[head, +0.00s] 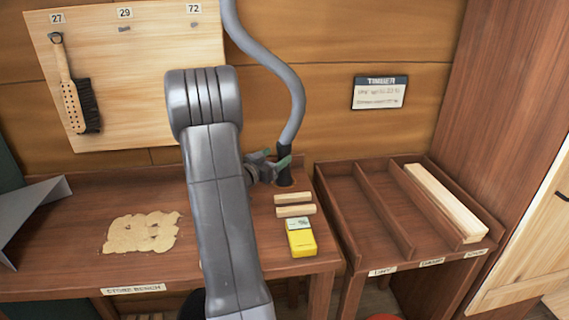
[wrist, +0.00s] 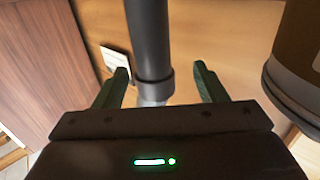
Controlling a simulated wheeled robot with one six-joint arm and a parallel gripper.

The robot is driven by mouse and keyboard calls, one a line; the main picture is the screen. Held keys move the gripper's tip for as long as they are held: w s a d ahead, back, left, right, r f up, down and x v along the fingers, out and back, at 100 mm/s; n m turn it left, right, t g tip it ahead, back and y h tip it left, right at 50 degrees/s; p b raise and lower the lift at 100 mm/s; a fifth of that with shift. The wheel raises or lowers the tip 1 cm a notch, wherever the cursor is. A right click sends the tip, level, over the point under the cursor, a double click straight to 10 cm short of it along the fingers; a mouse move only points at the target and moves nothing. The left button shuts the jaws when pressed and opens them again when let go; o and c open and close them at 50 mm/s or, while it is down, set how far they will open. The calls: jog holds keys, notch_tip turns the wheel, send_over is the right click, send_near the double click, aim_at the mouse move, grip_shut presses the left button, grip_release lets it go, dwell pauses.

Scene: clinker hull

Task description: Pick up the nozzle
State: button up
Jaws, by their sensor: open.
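The nozzle (head: 284,177) is a dark tube at the lower end of a grey hose (head: 291,110), upright at the back of the store bench. My gripper (head: 273,160) is beside its upper part, with green fingers apart. In the wrist view the nozzle (wrist: 149,40) passes between the open fingers of my gripper (wrist: 161,70), with a gap visible on both sides. Its collar and the start of the grey hose show near the fingers. My arm and gripper hide part of the bench in the head view.
Wooden blocks (head: 295,198) and a yellow box (head: 301,240) lie on the bench (head: 70,236) in front of the nozzle. A divided tray (head: 362,205) with a pale wood bar (head: 445,202) stands at right. A brush (head: 75,98) hangs on the board. Sawdust-like material (head: 142,232) lies left.

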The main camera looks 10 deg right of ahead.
aim_at(287, 150)
jog(key=x, duration=0.5)
jog(key=shift+s+d+p, duration=0.2)
jog(key=shift+d+p, duration=0.15)
jog(key=shift+d, duration=0.1)
jog(key=shift+w+d, duration=0.2)
jog(key=shift+w, duration=0.1)
jog(key=c, duration=1.2)
